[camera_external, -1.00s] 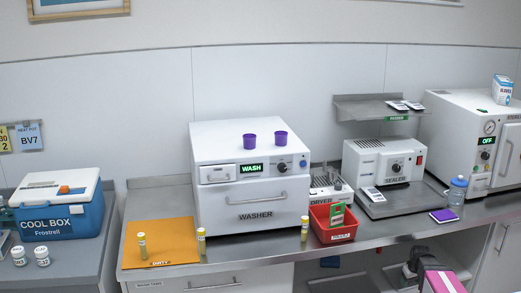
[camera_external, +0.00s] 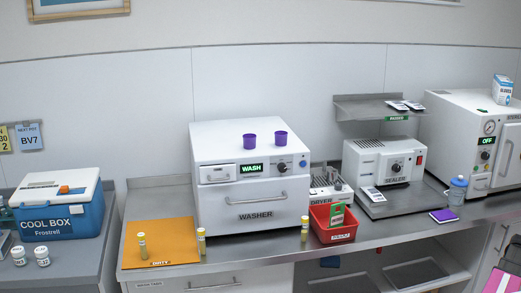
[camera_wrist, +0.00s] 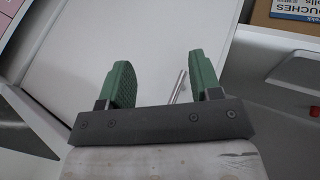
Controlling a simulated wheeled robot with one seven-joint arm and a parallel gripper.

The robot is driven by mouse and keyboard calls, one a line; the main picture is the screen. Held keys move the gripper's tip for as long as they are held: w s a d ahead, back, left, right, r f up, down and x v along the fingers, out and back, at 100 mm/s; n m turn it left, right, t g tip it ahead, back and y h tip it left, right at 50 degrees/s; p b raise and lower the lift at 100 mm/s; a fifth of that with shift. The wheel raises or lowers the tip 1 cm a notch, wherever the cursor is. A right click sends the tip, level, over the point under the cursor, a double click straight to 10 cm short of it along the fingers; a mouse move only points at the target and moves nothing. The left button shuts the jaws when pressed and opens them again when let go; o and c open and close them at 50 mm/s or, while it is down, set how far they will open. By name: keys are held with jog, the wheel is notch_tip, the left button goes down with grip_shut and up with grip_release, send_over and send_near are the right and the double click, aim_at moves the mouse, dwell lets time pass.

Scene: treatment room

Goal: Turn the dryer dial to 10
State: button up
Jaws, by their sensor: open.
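The dryer (camera_external: 322,193) is a low white unit on the steel counter, between the washer (camera_external: 252,190) and the sealer. The red bin in front hides its lower part, and its dial cannot be made out. In the wrist view, my gripper (camera_wrist: 160,85) has two green ribbed fingers held apart, with nothing between them. Behind the fingers are a pale flat panel and a thin metal handle (camera_wrist: 178,86). In the external view the fingers are not visible; only a pink and dark part of me shows at the lower right edge, away from the dryer.
A red bin (camera_external: 333,232) stands before the dryer. The sealer (camera_external: 385,160) and a blue-lidded bottle (camera_external: 457,191) are to the right. Yellow-capped vials stand along the counter's front, some on an orange mat (camera_external: 180,238). An open shelf lies below the counter. A cardboard box (camera_wrist: 285,15) shows in the wrist view.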

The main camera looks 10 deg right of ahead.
jog(key=s+d+r+h, duration=0.2)
jog(key=s+d+r, duration=0.3)
jog(key=d+r, duration=0.4)
jog(key=w+d+r+m+t+h, duration=0.1)
jog(key=w+r+t+h, duration=0.1)
jog(key=r, duration=0.7)
jog(key=w+d+r+m+t+h, duration=0.1)
jog(key=w+r+h, duration=0.1)
jog(key=r, duration=0.6)
jog(key=w+a+r+m+t+h, duration=0.1)
jog(key=w+a+r+t+h, duration=0.15)
jog(key=a+r, duration=0.8)
jog(key=w+a+r+m+t+h, duration=0.1)
jog(key=w+a+r+t, duration=0.25)
jog(key=r, duration=1.45)
jog(key=w+a+r+m+t+h, duration=0.1)
jog(key=w+a+r+t+h, duration=0.2)
jog(key=a+r, duration=0.8)
jog(key=w+a+r+n+t+y, duration=0.1)
jog(key=w+a+r+t+y, duration=0.15)
jog(key=w+a+y, duration=0.55)
jog(key=g+y, duration=1)
jog(key=g, duration=0.9)
send_over(339, 185)
notch_tip(339, 185, down, 29)
jog(key=shift+t, duration=0.25)
notch_tip(339, 185, down, 9)
jog(key=shift+w+f, duration=0.15)
jog(key=shift+f, duration=0.05)
